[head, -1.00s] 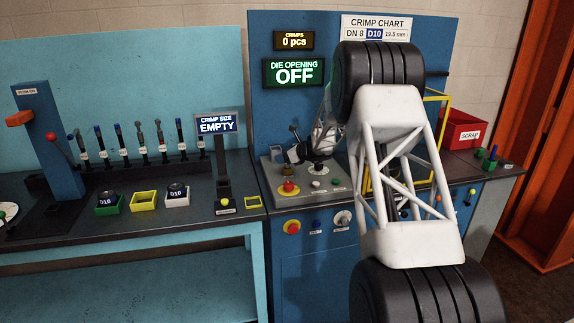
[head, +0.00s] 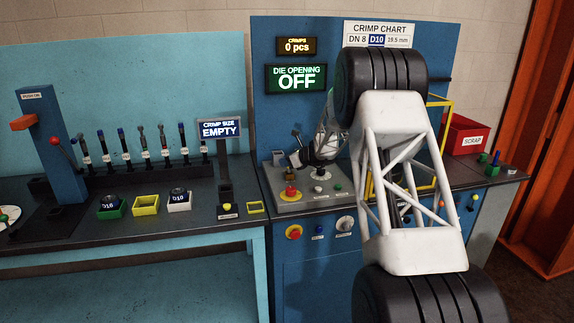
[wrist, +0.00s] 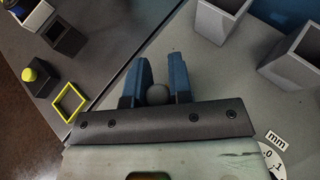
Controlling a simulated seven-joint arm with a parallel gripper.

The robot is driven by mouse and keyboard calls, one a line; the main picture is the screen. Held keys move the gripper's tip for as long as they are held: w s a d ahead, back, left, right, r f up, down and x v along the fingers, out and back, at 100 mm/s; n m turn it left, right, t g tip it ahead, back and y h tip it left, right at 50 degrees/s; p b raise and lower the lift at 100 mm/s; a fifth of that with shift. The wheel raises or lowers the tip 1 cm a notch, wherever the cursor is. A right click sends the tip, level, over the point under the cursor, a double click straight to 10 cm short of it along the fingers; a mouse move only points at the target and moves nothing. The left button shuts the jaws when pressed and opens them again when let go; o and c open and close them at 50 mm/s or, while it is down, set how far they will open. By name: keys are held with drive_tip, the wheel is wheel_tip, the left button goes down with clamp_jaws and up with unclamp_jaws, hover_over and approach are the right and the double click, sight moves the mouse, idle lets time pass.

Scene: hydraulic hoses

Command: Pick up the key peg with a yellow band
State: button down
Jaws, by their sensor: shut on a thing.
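My gripper (wrist: 158,78) shows in the wrist view with its two blue fingers shut on a grey round-topped thing (wrist: 157,95). Only its rounded top shows between the fingers; no yellow band is visible on it, so I cannot tell whether it is the key peg.
A yellow square frame (wrist: 70,102) lies near that peg. Grey open boxes (wrist: 218,18) stand at the upper right of the wrist view. In the head view a red button (head: 290,192) sits on the panel, and a red scrap bin (head: 466,132) stands at right.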

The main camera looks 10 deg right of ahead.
drive_tip(key=shift+r, duration=1.5)
drive_tip(key=shift+s+r, duration=0.15)
drive_tip(key=shift+r, duration=0.1)
drive_tip(key=s, duration=0.5)
drive_tip(key=s+r, duration=0.1)
drive_tip(key=s, duration=0.4)
drive_tip(key=s+a, duration=0.1)
drive_tip(key=s, duration=0.4)
drive_tip(key=shift+s+a+r, duration=0.1)
drive_tip(key=shift+s+r, duration=0.1)
drive_tip(key=shift+s, duration=0.1)
